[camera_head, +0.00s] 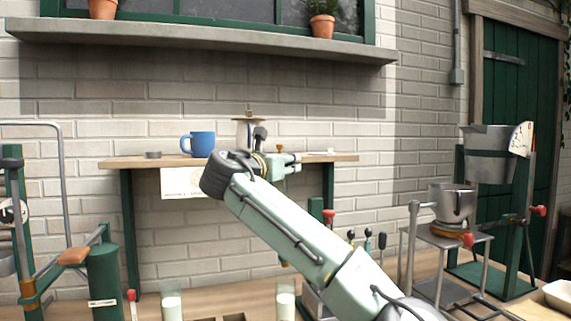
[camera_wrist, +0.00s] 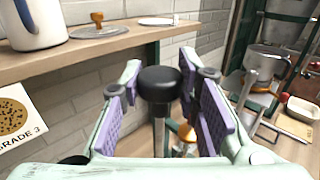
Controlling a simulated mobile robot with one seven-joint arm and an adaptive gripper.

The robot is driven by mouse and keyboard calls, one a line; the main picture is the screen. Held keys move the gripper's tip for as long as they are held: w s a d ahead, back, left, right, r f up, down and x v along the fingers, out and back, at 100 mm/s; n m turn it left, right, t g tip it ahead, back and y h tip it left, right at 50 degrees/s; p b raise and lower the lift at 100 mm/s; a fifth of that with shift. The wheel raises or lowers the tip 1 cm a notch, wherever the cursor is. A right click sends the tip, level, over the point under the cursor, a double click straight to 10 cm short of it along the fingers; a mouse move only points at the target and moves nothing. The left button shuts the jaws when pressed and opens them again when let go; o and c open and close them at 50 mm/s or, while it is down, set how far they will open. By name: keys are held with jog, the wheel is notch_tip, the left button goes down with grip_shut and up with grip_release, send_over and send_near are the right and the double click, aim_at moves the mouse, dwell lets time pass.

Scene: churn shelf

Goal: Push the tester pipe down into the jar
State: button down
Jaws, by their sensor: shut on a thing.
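My gripper (camera_wrist: 160,74) has its purple pads on either side of an upright metal rod with a black round top (camera_wrist: 160,82), which looks like the tester pipe. The gripper is shut on it. In the head view my gripper (camera_head: 284,162) is in front of the shelf's right part, and a black knob (camera_head: 260,134) shows beside it. The pipe's lower end is hidden by my arm. I cannot tell which is the task's jar.
The wall shelf (camera_head: 135,163) bears a blue mug (camera_head: 202,143), and a lid with an orange knob (camera_wrist: 97,30) lies beside it. Several black-knobbed levers (camera_head: 367,235) stand right of my arm. A metal pot (camera_head: 452,204) stands on a frame farther right.

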notch_tip(320, 180, down, 17)
jog(key=b, duration=0.7)
jog(key=shift+f+b, duration=0.1)
jog(key=shift+b, duration=0.2)
jog(key=c, duration=1.6)
grip_release()
jog(key=o, duration=0.4)
jog(key=shift+s+r, duration=0.15)
jog(key=shift+r, duration=0.05)
jog(key=v, duration=1.1)
jog(key=shift+s+a, duration=0.2)
jog(key=shift+s, duration=0.15)
